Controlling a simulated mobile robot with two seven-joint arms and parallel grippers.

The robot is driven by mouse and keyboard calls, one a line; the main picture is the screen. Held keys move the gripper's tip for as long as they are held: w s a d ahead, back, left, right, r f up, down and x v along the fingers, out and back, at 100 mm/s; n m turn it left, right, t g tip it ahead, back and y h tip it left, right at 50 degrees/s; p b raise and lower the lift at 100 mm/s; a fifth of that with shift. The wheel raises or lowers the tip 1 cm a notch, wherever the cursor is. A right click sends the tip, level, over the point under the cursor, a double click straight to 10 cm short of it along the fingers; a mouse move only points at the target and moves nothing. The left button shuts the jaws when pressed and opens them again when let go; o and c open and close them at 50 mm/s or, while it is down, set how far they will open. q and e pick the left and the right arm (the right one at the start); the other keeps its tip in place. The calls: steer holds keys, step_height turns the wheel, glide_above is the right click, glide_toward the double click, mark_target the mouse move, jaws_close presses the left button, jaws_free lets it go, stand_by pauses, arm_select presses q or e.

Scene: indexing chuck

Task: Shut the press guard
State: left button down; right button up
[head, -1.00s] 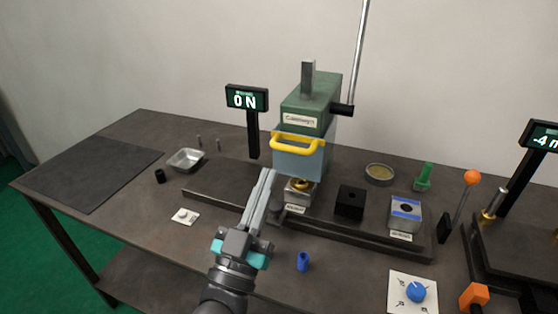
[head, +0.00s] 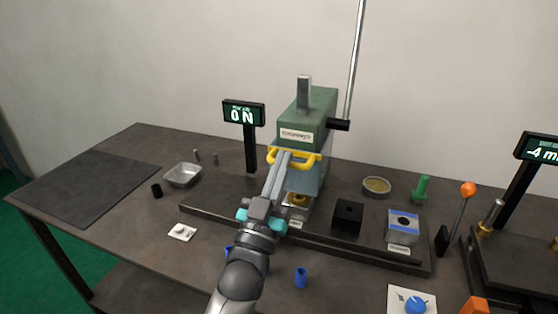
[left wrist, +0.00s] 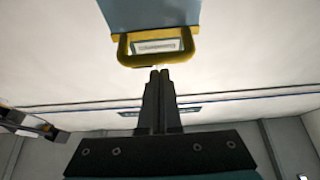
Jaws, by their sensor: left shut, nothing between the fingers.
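The press (head: 308,110) is a green-headed machine with a grey ram on top. Its guard (head: 312,178) is a blue-grey panel below the head, with a yellow handle (head: 314,161) across its front. The guard sits raised, with the brass-coloured part (head: 298,199) visible below it. My left gripper (head: 284,154) is shut and empty, its tips at the handle's left part. In the left wrist view the shut fingertips (left wrist: 160,72) lie just below the yellow handle (left wrist: 135,59); I cannot tell whether they touch. The right gripper is out of view.
A black block (head: 347,217) and a blue-and-silver block (head: 403,227) stand on the press base, right of the guard. A display reading 0 N (head: 243,114) stands behind left. A metal tray (head: 183,176) and a dark mat (head: 85,188) lie left.

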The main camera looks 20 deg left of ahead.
arm_select(q)
steer(key=shift+f, duration=0.2)
step_height(320, 180, down, 7)
steer(key=b, duration=0.4)
steer(key=shift+f, duration=0.15)
stand_by(0.3)
